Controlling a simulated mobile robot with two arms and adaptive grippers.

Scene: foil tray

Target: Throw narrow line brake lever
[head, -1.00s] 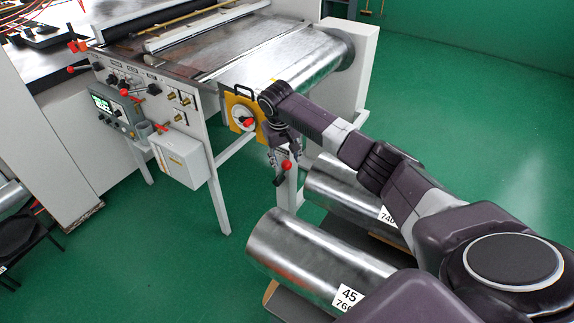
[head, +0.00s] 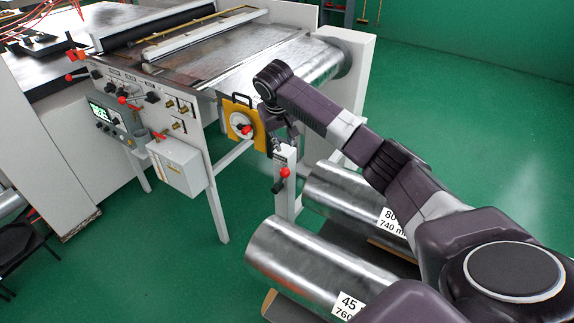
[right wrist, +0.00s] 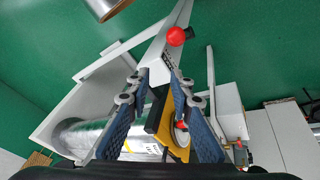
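A lever with a red ball knob (head: 284,172) and a dark lower end sits on a narrow white post (head: 285,205) beside the machine. I take it for the brake lever. In the right wrist view the red knob (right wrist: 176,36) shows beyond the fingertips, near the post. My right gripper (right wrist: 160,76) is open and empty, with its fingers spread on either side of the post's end in that picture. In the head view the right gripper (head: 283,136) is just above the lever, partly hidden by my arm, and apart from the knob. My left gripper is not in view.
A yellow plate (head: 240,107) with a dial and red knob is close left of the gripper. A white box (head: 180,165) hangs on the machine's panel. Metal rolls (head: 300,255) lie below the post. Green floor is free at the right.

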